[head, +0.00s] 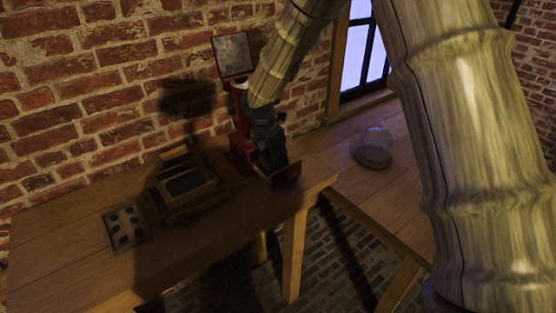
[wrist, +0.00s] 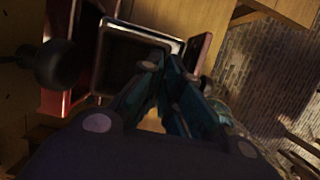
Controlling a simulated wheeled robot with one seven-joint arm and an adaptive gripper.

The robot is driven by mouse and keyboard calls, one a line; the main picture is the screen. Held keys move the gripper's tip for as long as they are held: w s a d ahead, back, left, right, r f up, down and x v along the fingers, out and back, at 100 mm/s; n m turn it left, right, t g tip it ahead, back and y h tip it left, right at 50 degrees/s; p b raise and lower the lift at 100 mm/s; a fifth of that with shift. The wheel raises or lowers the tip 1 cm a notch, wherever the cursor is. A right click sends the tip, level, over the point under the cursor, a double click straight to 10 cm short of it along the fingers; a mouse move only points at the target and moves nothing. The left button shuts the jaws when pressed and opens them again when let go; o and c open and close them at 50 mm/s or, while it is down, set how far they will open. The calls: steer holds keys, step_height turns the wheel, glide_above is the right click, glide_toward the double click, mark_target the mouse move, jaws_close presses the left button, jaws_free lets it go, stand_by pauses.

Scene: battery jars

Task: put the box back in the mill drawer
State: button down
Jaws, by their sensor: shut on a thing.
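The red mill (head: 240,152) stands on the wooden table against the brick wall, with a square panel (head: 233,55) raised above it. My gripper (head: 270,152) is at its front, pointing down. In the wrist view, a dark open box (wrist: 132,55) with a pale rim lies between the mill's red body (wrist: 80,62) and a red-edged drawer front (wrist: 200,50). My gripper's fingers (wrist: 168,66) are closed at the box's near right edge. The drawer front also shows in the head view (head: 287,176), standing out from the mill. The fingers hide part of the box; whether it rests on the drawer floor is unclear.
Left of the mill are a wooden tray (head: 160,210) with a framed compartment and a board (head: 126,228) holding several dark round pieces. A glass dome (head: 374,148) stands on the right table. A round dark knob (wrist: 62,65) projects beside the mill. Open floor lies between the tables.

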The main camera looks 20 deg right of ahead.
steer(key=shift+f, duration=0.8)
steer(key=shift+f, duration=0.15)
steer(key=c, duration=1.9)
jaws_free()
steer(key=b+v, duration=0.1)
steer(key=v, duration=1.1)
steer(key=shift+b, duration=0.35)
